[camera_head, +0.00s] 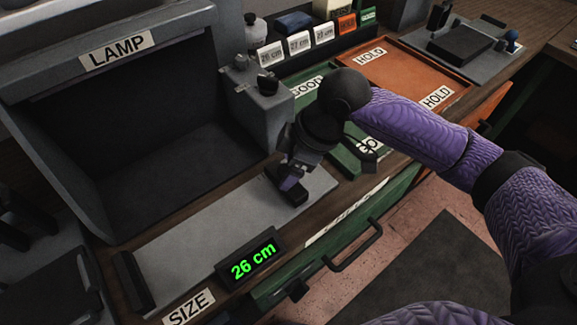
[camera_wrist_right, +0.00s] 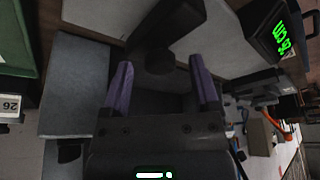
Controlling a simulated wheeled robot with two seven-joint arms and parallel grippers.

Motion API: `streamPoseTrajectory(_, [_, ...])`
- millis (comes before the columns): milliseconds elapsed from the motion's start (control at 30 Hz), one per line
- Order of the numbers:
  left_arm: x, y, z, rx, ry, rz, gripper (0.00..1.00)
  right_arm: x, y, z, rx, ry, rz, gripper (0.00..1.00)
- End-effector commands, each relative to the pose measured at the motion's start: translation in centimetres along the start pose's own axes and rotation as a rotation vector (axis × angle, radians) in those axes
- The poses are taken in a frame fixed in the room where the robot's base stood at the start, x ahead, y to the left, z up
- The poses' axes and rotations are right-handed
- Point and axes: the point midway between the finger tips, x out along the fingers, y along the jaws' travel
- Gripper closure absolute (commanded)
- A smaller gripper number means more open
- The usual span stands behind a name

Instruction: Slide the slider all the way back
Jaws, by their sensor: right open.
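The size gauge is a long grey plate (camera_head: 215,225) along the bench front, with a dark slider (camera_head: 298,196) towards its right end. A dark end stop (camera_head: 133,280) stands at its left end. The green readout (camera_head: 253,262) shows 26 cm. My right gripper (camera_head: 288,182) points down over the slider and partly hides it. In the right wrist view my gripper (camera_wrist_right: 162,78) is open, with purple fingers apart. The slider's dark round knob (camera_wrist_right: 160,62) lies between or just past the fingertips; contact cannot be told. My left gripper is not in view.
A dark lamp box (camera_head: 150,140) stands behind the plate. A grey post block (camera_head: 260,100) rises close behind my right gripper. The green tray (camera_head: 345,150) and orange tray (camera_head: 410,75) lie to the right. A drawer handle (camera_head: 353,252) juts out in front.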

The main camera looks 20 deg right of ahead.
Motion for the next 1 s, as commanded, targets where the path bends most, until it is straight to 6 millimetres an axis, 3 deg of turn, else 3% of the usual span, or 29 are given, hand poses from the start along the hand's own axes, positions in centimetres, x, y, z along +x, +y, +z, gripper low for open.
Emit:
streamPoseTrajectory(267, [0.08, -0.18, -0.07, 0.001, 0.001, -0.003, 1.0, 0.33, -0.03, -0.06, -0.001, 0.001, 0.0, 0.22])
streamPoseTrajectory(633, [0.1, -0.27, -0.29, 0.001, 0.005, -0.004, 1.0, 0.31, -0.02, -0.05, -0.001, 0.001, 0.0, 0.98])
streamPoseTrajectory(1000, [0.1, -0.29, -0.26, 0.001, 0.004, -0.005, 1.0, 0.31, -0.02, -0.05, -0.001, 0.001, 0.0, 1.0])
